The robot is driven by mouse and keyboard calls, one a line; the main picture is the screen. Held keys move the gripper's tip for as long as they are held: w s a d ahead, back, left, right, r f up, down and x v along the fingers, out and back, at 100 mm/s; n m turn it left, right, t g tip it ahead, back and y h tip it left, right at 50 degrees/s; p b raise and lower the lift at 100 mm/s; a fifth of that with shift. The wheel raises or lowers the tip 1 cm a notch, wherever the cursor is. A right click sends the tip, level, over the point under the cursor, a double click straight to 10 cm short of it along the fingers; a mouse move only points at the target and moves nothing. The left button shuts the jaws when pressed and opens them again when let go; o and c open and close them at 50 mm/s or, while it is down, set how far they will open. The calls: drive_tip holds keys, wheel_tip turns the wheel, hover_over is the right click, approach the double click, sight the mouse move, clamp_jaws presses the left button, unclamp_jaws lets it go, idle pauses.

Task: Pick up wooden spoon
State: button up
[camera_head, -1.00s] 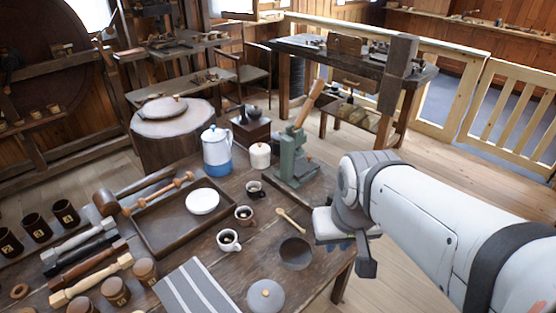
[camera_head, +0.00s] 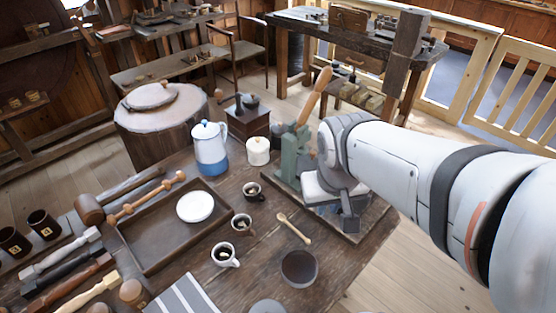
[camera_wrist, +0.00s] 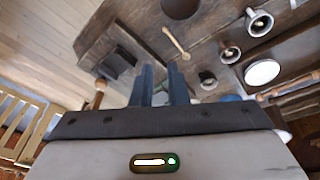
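The wooden spoon (camera_head: 293,228) lies flat on the dark wooden table (camera_head: 255,262), between the coffee cups and a dark round bowl (camera_head: 299,268). In the wrist view the spoon (camera_wrist: 177,42) shows beyond the fingertips, a little right of centre. My gripper (camera_wrist: 160,70) has its two dark fingers apart with nothing between them. In the head view my gripper is right of the spoon, in front of the green press, and its fingers are mostly hidden. It is clear of the spoon.
Several cups stand left of the spoon, one a white cup (camera_head: 225,255). A tray (camera_head: 150,250) with a white plate (camera_head: 195,206) lies further left. The green press (camera_head: 291,155), white canister (camera_head: 257,150) and blue-white pot (camera_head: 211,148) stand behind.

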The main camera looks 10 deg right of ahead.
drive_tip(key=w+d+f+n+h+p, duration=0.1)
drive_tip(key=w+d+f+h+p, duration=0.15)
drive_tip(key=w, duration=0.45)
drive_tip(key=n+g+p, duration=0.1)
drive_tip(key=n+p, duration=0.4)
drive_tip(key=p, duration=0.1)
hover_over(296, 230)
wheel_tip(296, 230, down, 13)
drive_tip(key=shift+n+g+y, duration=0.3)
drive_tip(key=shift+n+y, duration=0.1)
drive_tip(key=shift+y, duration=0.25)
drive_tip(key=f, duration=0.2)
drive_tip(key=s+f, duration=0.1)
drive_tip(key=f, duration=0.1)
drive_tip(key=a+f, duration=0.1)
drive_tip(key=f, duration=0.1)
drive_tip(key=shift+s+f, duration=0.2)
drive_tip(key=shift+f, duration=0.2)
drive_tip(key=shift+w+d+f+b, duration=0.15)
drive_tip(key=shift+f+b, duration=0.3)
drive_tip(key=shift+f, duration=0.5)
drive_tip(key=shift+w+d+f+b, duration=0.15)
drive_tip(key=shift+f+b, duration=0.25)
drive_tip(key=shift+f, duration=0.5)
drive_tip(key=shift+w+d+f+b, duration=0.15)
drive_tip(key=shift+f+b, duration=0.3)
drive_tip(key=shift+f, duration=0.5)
drive_tip(key=shift+f, duration=0.1)
clamp_jaws()
